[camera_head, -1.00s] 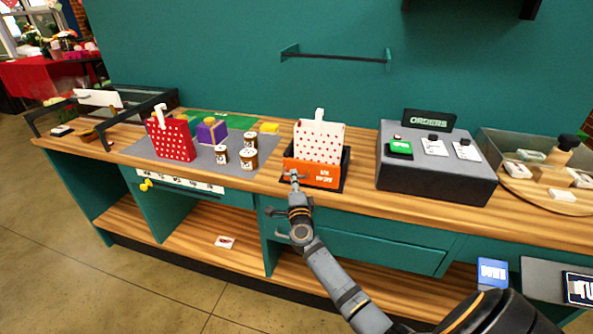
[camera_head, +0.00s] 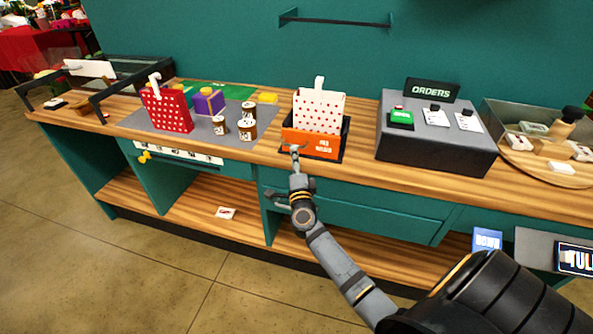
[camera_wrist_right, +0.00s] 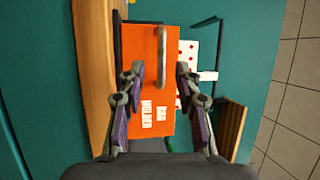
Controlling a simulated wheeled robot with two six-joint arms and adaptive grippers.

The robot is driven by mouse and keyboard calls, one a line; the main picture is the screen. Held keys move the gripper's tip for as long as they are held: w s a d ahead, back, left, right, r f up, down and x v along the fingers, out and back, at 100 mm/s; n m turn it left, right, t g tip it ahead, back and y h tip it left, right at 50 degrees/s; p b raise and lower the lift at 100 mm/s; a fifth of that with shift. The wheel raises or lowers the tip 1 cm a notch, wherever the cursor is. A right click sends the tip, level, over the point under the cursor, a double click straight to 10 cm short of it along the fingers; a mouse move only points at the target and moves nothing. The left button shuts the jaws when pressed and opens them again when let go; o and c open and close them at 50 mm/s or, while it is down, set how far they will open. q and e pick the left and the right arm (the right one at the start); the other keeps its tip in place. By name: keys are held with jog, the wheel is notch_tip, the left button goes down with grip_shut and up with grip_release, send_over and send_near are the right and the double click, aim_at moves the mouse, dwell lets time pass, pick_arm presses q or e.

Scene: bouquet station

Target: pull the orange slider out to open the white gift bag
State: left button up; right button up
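The white gift bag with red dots (camera_head: 319,112) stands upright in a dark holder on the counter. The orange slider (camera_head: 322,145) is the holder's front, with white lettering and a grey bar handle; it fills the middle of the right wrist view (camera_wrist_right: 150,105). My right gripper (camera_head: 295,151) is at the slider's left part, in front of it. In the right wrist view its two fingers (camera_wrist_right: 160,75) are spread apart, with the handle (camera_wrist_right: 162,58) between them in the picture. I cannot tell whether they touch it. My left gripper is not in view.
Left of the holder are several jars (camera_head: 247,128), a purple box (camera_head: 209,102) and a red dotted bag (camera_head: 166,110) on a grey mat. A grey order console (camera_head: 435,142) stands close on the right. Teal drawers (camera_head: 375,221) lie below the wooden counter edge.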

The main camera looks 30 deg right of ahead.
jog(key=v, duration=0.7)
jog(key=shift+s+a, duration=0.2)
jog(key=shift+s, duration=0.1)
jog(key=shift+f, duration=0.1)
jog(key=s+a+f+n+g+y, duration=0.25)
jog(key=s+f+n, duration=0.2)
jog(key=f, duration=0.75)
jog(key=s+a+f+n+g+y, duration=0.1)
jog(key=s+f+n+g+y, duration=0.15)
jog(key=f+n, duration=0.65)
jog(key=s+a+f+n+g+y, duration=0.1)
jog(key=s+a+f+n+y, duration=0.2)
jog(key=f, duration=1.2)
jog(key=s+f+n+g, duration=0.2)
jog(key=s+f, duration=0.4)
jog(key=s, duration=0.5)
jog(key=s+f+n+g, duration=0.2)
jog(key=s+f+g, duration=0.3)
jog(key=s, duration=0.6)
jog(key=s+d+f+n+g, duration=0.1)
jog(key=s+f+n+g, duration=0.1)
jog(key=s+f, duration=0.5)
jog(key=s+g, duration=0.1)
jog(key=s, duration=0.4)
jog(key=shift+f, duration=0.3)
jog(key=shift+n, duration=0.25)
